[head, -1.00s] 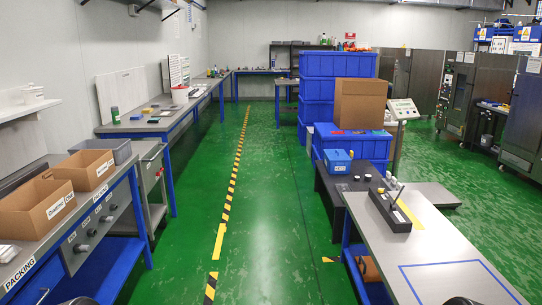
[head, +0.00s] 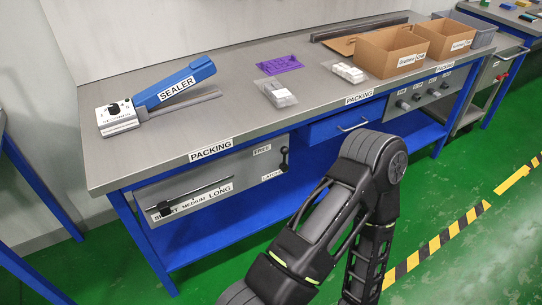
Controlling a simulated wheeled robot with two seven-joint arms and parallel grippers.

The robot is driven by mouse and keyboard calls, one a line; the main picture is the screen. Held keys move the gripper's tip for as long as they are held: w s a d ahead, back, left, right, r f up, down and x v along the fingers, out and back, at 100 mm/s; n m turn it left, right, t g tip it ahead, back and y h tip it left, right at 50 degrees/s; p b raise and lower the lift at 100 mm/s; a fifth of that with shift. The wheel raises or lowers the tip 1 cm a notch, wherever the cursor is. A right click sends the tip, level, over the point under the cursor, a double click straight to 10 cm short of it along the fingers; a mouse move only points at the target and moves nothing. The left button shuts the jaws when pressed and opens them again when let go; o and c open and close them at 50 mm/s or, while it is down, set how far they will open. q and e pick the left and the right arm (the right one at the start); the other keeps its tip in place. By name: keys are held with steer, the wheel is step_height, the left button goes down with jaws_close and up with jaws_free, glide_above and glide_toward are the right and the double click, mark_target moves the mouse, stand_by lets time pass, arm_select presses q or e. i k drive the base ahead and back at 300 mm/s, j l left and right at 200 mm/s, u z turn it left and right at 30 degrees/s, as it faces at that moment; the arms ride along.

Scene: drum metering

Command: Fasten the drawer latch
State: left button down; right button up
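The drawer latch (head: 284,160) is a small black lever on the grey front panel of the packing bench, left of the blue drawer (head: 330,128). It stands roughly upright, with its upper end about level with the FREE label (head: 262,150). The LATCHED label (head: 271,175) is below and to its left. The blue drawer has a metal handle (head: 353,127); I cannot tell whether it is fully closed. One of my arms rises in front of the bench, right of the latch, and bends down out of the picture. Neither gripper shows.
The packing bench (head: 240,115) carries a blue sealer (head: 175,90), a purple piece (head: 280,64) and cardboard boxes (head: 390,50). A slider (head: 190,197) marked SHORT, MEDIUM and LONG sits left of the latch. Green floor (head: 450,180) is open to the right.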

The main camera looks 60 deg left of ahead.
mark_target(283, 167)
steer(key=k+j, duration=0.2)
steer(key=k+j+u, duration=0.15)
steer(key=j, duration=0.25)
steer(key=k+j, duration=0.25)
steer(key=k+j+u, duration=0.1)
steer(key=j, duration=0.35)
steer(key=k+j, duration=0.3)
steer(key=k+j+u, duration=0.15)
steer(key=j, duration=0.25)
steer(key=k+j, duration=0.2)
steer(key=j, duration=0.15)
steer(key=k+j+u, duration=0.1)
steer(key=j, duration=0.25)
steer(key=i+l+u, duration=0.15)
steer(key=l+u, duration=0.35)
steer(key=i+l+u, duration=0.1)
steer(key=l+u, duration=0.35)
steer(key=j, duration=0.1)
